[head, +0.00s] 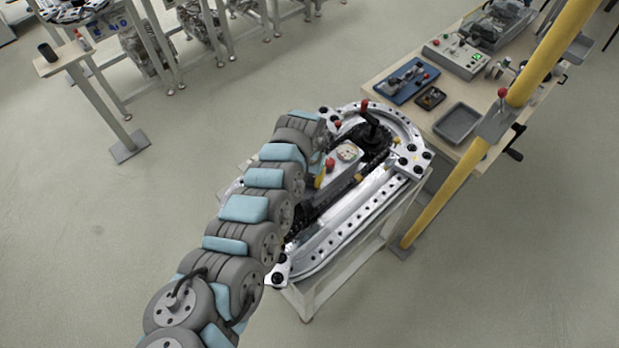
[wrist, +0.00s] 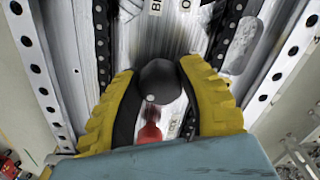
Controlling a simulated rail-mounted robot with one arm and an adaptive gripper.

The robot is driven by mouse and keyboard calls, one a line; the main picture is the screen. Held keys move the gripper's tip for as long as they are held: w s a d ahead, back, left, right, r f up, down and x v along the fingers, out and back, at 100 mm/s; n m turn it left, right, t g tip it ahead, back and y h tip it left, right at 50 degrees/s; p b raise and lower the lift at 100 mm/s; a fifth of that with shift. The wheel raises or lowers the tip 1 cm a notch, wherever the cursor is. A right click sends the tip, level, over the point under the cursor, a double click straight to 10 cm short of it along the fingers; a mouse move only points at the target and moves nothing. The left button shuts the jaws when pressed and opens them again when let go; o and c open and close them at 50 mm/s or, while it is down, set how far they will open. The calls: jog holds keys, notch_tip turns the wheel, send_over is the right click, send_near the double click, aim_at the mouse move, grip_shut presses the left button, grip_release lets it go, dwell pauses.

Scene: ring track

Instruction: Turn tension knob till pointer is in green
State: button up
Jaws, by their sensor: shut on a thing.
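My gripper (wrist: 158,72) has its two yellow fingers on either side of a round black knob (wrist: 160,86) in the wrist view, shut on it. A red part (wrist: 150,131) shows just below the knob, between the fingers. In the head view my gripper is mostly hidden behind my arm, with a bit of yellow finger (head: 321,179) showing. A round dial (head: 348,152) sits on the grey housing in the middle of the ring track (head: 340,236). Its pointer and green zone are too small to read.
A red-topped black lever (head: 366,108) stands at the track's far end. A yellow post (head: 470,158) rises to the right. Behind it, a workbench (head: 400,95) holds a grey tray (head: 458,122), a blue tool tray and a control box (head: 456,55). The floor in front is clear.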

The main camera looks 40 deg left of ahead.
jog(key=shift+r+m+p, duration=0.15)
jog(key=shift+m+p, duration=0.45)
jog(key=shift+p, duration=0.25)
jog(key=shift+m+p, duration=0.55)
jog(key=shift+m, duration=0.55)
jog(key=o, duration=1.2)
jog(key=shift+a, duration=0.1)
